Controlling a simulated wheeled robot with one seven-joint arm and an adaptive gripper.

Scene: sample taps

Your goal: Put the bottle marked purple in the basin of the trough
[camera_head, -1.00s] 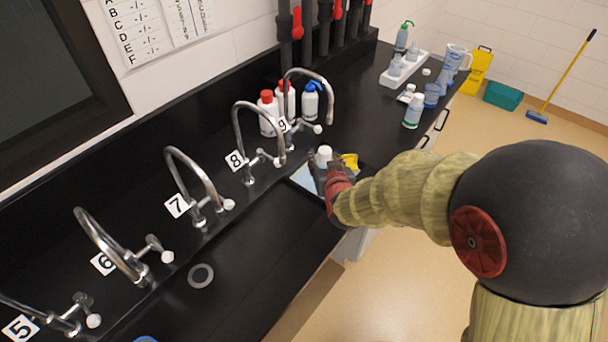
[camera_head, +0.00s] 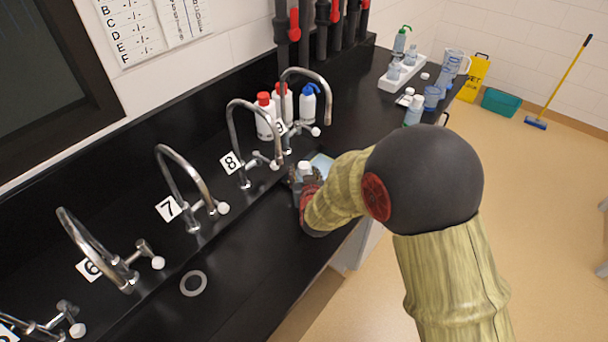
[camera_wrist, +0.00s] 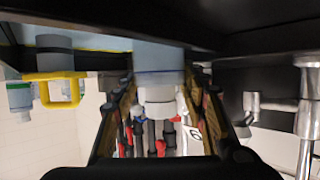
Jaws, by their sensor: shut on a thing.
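My gripper (camera_head: 303,180) is shut on a pale bottle with a white cap (camera_head: 304,166), held near the far end of the trough in the head view. In the wrist view the bottle (camera_wrist: 158,58) sits between both fingers (camera_wrist: 160,95), its cap toward the camera. I cannot make out a purple mark clearly. The black trough (camera_head: 245,245) runs along the bench below the taps, with a grey drain ring (camera_head: 193,283) in its basin. My arm covers part of the trough's far end.
Curved metal taps numbered 6 (camera_head: 90,245), 7 (camera_head: 180,185) and 8 (camera_head: 250,140) stand along the trough. Red-capped bottles (camera_head: 265,118) and a blue-topped bottle (camera_head: 308,103) stand behind. A yellow-handled item (camera_wrist: 58,90) shows in the wrist view.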

